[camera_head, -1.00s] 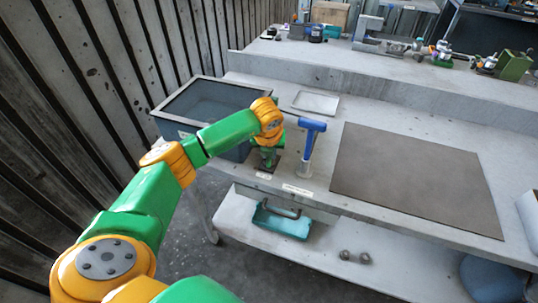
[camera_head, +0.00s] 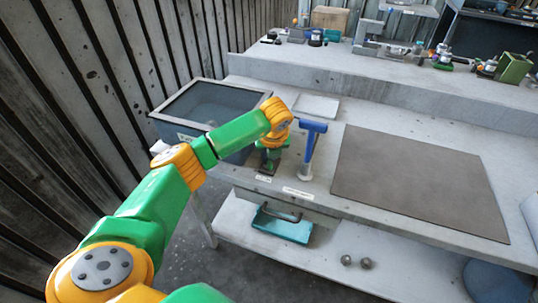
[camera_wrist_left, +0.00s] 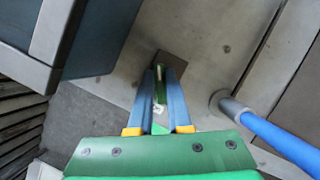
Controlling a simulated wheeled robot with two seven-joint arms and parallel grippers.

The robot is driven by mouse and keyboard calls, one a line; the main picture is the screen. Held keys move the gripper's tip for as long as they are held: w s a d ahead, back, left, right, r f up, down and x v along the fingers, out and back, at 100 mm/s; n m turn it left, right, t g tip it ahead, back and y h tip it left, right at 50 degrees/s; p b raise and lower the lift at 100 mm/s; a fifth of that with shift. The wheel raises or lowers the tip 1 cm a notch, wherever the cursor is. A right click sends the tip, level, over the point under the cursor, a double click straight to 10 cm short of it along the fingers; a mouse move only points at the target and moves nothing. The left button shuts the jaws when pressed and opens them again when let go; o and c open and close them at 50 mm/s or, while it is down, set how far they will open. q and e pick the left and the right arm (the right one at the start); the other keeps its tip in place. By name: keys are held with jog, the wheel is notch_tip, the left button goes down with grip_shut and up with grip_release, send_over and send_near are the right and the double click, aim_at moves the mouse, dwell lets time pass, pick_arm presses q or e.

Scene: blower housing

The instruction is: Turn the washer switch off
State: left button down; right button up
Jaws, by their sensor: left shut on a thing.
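The washer (camera_head: 192,92) is a blue-grey tub with a dark top at the bench's left end; its corner also shows in the wrist view (camera_wrist_left: 95,45). The switch is a small green lever (camera_wrist_left: 161,88) on a dark square plate (camera_wrist_left: 174,63), right of the washer near the bench's front edge. My left gripper (camera_head: 267,168) is over that plate, and its blue fingers in the wrist view (camera_wrist_left: 160,75) are shut on the green lever between them. The fingers hide part of the lever, so its exact tilt cannot be told. My right gripper is not in view.
A blue-handled tool (camera_head: 313,140) stands upright in a grey socket just right of the switch. A brown mat (camera_head: 420,180) covers the bench's right side. A white tray (camera_head: 316,106) lies behind. A teal tray (camera_head: 283,226) is on the lower shelf.

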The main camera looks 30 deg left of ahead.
aim_at(270, 165)
pick_arm(q)
jog(key=c, duration=0.9)
grip_release()
jog(key=shift+o, duration=0.2)
jog(key=b+v, duration=0.1)
jog(key=v, duration=0.6)
jog(key=shift+w+r+b, duration=0.1)
jog(key=shift+b, duration=0.3)
